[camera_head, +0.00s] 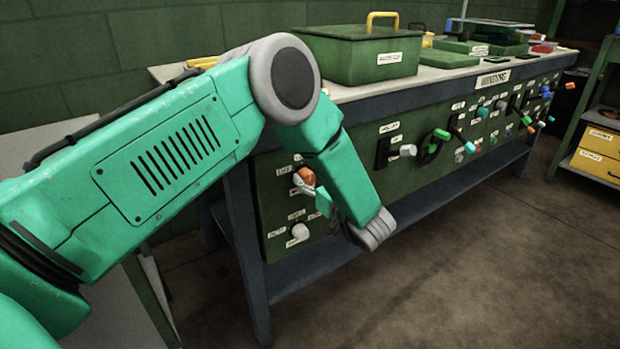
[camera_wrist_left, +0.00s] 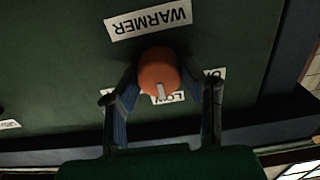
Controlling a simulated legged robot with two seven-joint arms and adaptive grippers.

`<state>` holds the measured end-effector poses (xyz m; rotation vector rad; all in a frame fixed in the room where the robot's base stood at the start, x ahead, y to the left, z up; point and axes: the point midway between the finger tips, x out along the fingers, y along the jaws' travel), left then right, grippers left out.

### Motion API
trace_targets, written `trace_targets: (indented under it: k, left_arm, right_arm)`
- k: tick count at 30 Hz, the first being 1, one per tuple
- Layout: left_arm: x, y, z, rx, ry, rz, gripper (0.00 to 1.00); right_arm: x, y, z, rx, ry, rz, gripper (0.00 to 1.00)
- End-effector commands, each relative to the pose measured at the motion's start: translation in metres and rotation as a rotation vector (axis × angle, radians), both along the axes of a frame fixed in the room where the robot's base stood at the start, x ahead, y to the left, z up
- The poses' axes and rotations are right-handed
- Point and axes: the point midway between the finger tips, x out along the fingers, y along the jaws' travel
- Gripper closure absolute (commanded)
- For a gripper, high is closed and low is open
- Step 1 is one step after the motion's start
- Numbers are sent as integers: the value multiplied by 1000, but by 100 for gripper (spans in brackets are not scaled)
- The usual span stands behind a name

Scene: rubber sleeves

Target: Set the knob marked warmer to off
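The warmer knob is orange with a white pointer mark; it shows in the left wrist view (camera_wrist_left: 157,68) and on the panel's near end in the head view (camera_head: 306,176). In the wrist view the WARMER label (camera_wrist_left: 148,20) is upside down above it. The pointer faces down in the picture, toward the LOW label (camera_wrist_left: 170,97). A label at right (camera_wrist_left: 214,73) is partly hidden by a finger; only an O reads. My left gripper (camera_wrist_left: 160,75) has one finger each side of the knob, apart, with narrow gaps. My right gripper is not in view.
The green panel (camera_head: 345,215) carries several other knobs and handles, including a white knob (camera_head: 300,231) below the orange one. A green box with a yellow handle (camera_head: 358,55) stands on the worktop. Yellow drawers (camera_head: 600,152) stand at far right. The floor in front is clear.

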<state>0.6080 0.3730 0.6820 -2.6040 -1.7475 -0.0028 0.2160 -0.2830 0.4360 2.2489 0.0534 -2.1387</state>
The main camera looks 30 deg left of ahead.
Motion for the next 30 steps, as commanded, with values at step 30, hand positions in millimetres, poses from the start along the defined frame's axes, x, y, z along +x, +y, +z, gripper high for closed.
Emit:
trace_targets:
  k: [30]
  left_arm:
    - [1, 4, 0, -221, -532, -6, 93]
  right_arm:
    - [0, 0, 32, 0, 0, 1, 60]
